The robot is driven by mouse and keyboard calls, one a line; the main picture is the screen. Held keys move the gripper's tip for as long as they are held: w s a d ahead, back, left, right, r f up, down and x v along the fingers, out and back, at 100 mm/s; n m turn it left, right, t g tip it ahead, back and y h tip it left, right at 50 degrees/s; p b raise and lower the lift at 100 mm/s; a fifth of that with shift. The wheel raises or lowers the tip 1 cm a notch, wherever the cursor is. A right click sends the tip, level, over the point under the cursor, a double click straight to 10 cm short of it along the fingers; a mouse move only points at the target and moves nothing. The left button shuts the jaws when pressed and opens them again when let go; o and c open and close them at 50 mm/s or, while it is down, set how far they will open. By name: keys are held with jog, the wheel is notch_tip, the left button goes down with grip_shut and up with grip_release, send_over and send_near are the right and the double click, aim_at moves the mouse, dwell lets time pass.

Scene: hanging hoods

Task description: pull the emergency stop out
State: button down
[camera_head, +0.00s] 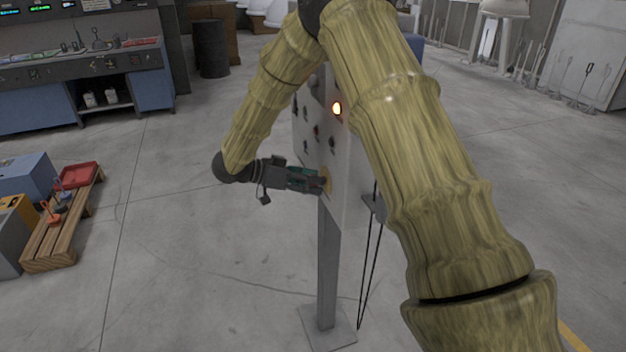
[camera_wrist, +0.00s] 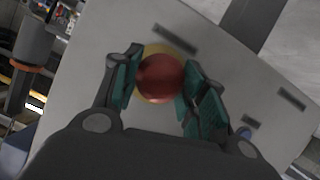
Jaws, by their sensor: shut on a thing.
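The emergency stop is a round red button on a yellow disc, fixed to a light grey control panel. In the wrist view the red button (camera_wrist: 160,78) sits between the two teal-padded fingers of my gripper (camera_wrist: 157,90), which is shut on it. The yellow disc shows behind the button. In the head view my gripper (camera_head: 318,184) reaches the panel's lower part from the left, and the yellow disc (camera_head: 328,179) shows at its fingertips. The button is mostly hidden there by the fingers. The control panel (camera_head: 345,190) stands on a grey post.
A wooden pallet (camera_head: 62,232) with boxes is at left. The floor around the post is clear.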

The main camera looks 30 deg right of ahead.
jog(key=shift+a, duration=0.15)
jog(key=c, duration=0.8)
grip_release()
jog(key=shift+w+a, duration=0.1)
jog(key=shift+a, duration=0.05)
jog(key=v, duration=1.1)
jog(key=shift+w+a+r, duration=0.1)
jog(key=shift+a, duration=0.2)
